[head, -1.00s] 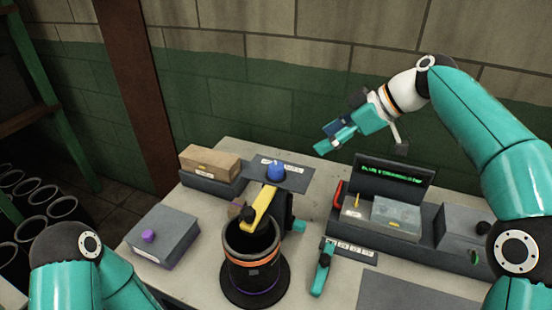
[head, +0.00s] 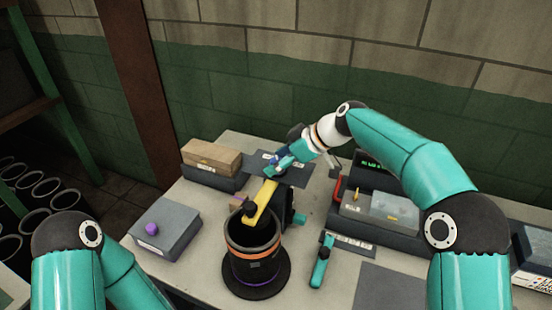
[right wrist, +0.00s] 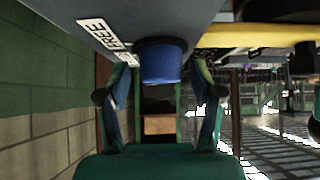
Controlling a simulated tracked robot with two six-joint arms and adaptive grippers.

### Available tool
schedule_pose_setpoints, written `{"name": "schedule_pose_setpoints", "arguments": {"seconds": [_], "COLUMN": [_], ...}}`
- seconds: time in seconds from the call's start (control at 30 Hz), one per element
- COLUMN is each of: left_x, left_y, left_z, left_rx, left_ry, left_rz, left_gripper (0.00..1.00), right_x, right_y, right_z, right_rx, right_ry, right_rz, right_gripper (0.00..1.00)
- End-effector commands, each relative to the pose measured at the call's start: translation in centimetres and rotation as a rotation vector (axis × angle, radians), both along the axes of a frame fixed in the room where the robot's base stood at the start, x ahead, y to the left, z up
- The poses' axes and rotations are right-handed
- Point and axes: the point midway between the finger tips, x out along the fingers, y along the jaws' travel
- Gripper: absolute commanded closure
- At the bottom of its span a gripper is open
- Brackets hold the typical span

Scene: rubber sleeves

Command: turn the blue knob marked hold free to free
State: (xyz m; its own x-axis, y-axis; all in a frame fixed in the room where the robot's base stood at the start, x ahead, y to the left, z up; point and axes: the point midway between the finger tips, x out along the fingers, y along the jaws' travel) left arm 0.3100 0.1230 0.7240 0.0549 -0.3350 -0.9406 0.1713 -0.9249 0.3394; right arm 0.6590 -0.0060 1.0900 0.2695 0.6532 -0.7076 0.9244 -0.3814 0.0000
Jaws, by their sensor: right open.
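The blue knob (right wrist: 160,60) sits on a grey plate (right wrist: 165,14), which also shows in the head view (head: 297,174). In the right wrist view a white FREE label (right wrist: 103,35) is on the plate to the left of the knob; a second label beside the knob is partly covered. My right gripper (right wrist: 162,88) is open, its fingers on either side of the knob; I cannot tell whether they touch it. In the head view the right gripper (head: 274,165) is over the plate and hides the knob. My left gripper is out of view; only its arm shows.
A yellow bar (head: 262,200) reaches from the plate to a black cylinder with an orange band (head: 252,256), close to the gripper. A cardboard box (head: 212,156) lies to the left.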

Motion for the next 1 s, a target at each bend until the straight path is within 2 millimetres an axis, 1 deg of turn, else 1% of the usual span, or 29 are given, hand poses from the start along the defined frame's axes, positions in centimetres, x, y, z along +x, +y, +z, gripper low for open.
{"name": "schedule_pose_setpoints", "arguments": {"seconds": [0.13, 0.33, 0.37, 0.7, 0.73, 1.0], "left_x": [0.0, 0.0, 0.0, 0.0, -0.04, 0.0], "left_y": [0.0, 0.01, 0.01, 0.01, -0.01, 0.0], "left_z": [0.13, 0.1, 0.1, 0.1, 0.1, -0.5], "left_rx": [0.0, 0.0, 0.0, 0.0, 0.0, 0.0], "left_ry": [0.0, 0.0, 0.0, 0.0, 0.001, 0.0], "left_rz": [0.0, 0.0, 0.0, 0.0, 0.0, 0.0], "left_gripper": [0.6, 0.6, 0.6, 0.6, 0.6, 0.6], "right_x": [0.1, 0.11, 0.12, 0.14, 0.13, 0.2], "right_y": [0.32, 0.27, 0.26, 0.13, 0.72, 0.2], "right_z": [-0.41, -0.44, -0.43, -0.4, -0.42, -0.47], "right_rx": [0.0, 0.0, -0.001, 0.0, -0.001, 0.001], "right_ry": [0.002, 0.001, 0.001, 0.0, 0.0, -0.003], "right_rz": [0.0, -0.001, -0.001, -0.003, -0.001, -0.031], "right_gripper": [0.34, 0.34, 0.36, 0.92, 0.94, 0.94]}}
